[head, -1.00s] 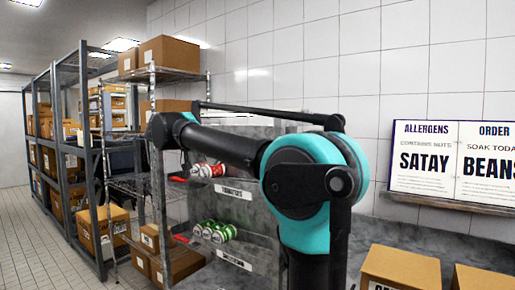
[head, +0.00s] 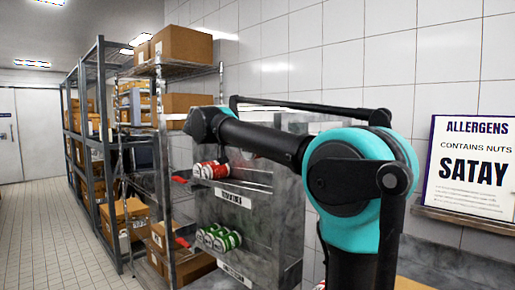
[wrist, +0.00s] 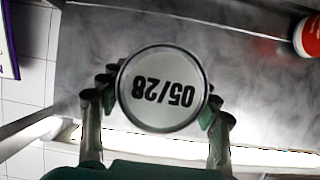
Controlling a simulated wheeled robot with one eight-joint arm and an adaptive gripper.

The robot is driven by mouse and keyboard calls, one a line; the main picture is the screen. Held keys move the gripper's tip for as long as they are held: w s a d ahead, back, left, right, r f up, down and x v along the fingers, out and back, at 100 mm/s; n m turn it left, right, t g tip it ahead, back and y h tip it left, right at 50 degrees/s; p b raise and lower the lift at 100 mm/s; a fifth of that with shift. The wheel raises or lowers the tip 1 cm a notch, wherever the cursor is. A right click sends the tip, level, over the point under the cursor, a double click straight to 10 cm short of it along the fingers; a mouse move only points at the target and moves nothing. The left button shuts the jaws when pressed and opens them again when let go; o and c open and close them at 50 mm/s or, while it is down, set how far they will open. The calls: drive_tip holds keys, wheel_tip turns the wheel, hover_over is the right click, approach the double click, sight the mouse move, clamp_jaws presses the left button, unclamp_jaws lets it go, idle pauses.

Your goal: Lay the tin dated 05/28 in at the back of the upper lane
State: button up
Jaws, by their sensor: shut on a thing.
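In the wrist view my gripper (wrist: 160,95) is shut on a tin (wrist: 163,60). Its pale round end faces the camera and reads 05/28 upside down. In the head view my arm hides the gripper and the held tin. The dispenser rack (head: 290,215) stands behind and left of my arm. Red-and-white tins (head: 211,170) lie on their sides in its upper lane, above a white label (head: 233,198). Green tins (head: 220,239) lie in the lower lane. A red tin (wrist: 308,36) also shows at the top right of the wrist view.
A wire shelf (head: 160,70) with cardboard boxes (head: 182,48) stands left of the rack. Dark shelving (head: 100,150) with more boxes lines the left side. The tiled floor (head: 40,225) at left is clear. An allergens sign (head: 475,165) stands on a ledge at right.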

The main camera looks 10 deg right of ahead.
wheel_tip(320, 180, down, 10)
drive_tip(key=shift+f, duration=0.2)
idle(0.8)
drive_tip(key=o, duration=1.7)
